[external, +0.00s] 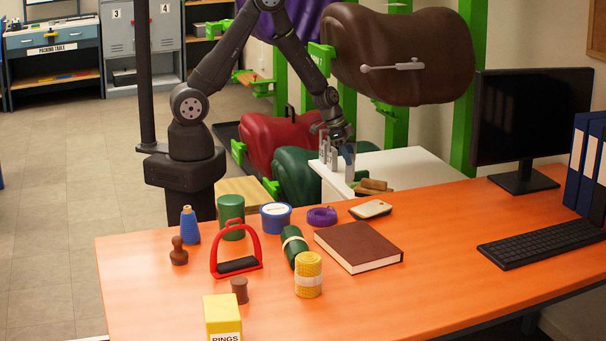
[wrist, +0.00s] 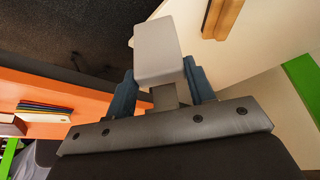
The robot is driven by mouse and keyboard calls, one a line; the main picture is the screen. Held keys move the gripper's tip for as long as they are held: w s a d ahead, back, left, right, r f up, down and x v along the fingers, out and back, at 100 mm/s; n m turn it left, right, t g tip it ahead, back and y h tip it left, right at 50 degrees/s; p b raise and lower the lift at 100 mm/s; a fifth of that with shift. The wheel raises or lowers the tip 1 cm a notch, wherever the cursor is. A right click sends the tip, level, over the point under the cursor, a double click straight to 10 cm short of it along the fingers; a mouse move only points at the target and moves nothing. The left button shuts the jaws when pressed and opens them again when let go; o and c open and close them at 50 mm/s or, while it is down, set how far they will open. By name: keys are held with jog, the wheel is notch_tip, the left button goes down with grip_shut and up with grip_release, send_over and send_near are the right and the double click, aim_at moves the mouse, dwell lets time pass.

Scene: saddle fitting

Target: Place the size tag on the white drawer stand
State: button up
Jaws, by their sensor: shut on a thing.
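My gripper (external: 338,158) is over the left part of the white drawer stand (external: 413,163), pointing down. In the wrist view, my gripper (wrist: 161,88) is shut on a pale grey block, which I take to be the size tag (wrist: 158,50). The tag sits between the two dark blue fingers. In the external view I cannot tell the tag apart from the pale gripper parts. The gap between the tag and the stand top is unclear. The stand's pale top also shows in the wrist view (wrist: 262,50).
Brown wooden pieces (external: 374,186) lie on the stand's near edge, close right of my gripper. A green saddle (external: 296,175) and a red one (external: 282,140) are at left. The orange desk (external: 440,215) in front holds a stirrup (external: 237,250), a book (external: 358,246) and several small items.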

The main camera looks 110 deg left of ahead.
jog(key=s+a+f+n, duration=0.2)
jog(key=s+a, duration=0.3)
jog(key=a, duration=0.3)
jog(key=s+a+f+n+y, duration=0.1)
jog(key=s+a+f+n, duration=0.1)
jog(key=s+a+f, duration=0.3)
jog(key=s+a+f+n+g+y, duration=0.1)
jog(key=s+a+f, duration=0.3)
jog(key=a, duration=0.8)
jog(key=shift+s+a+n, duration=0.2)
jog(key=shift+s+n, duration=0.6)
jog(key=shift+s, duration=0.15)
jog(key=shift+f, duration=0.15)
jog(key=o, duration=1.4)
jog(key=shift+v, duration=3.9)
jog(key=shift+w+f, duration=0.1)
jog(key=shift+w, duration=0.05)
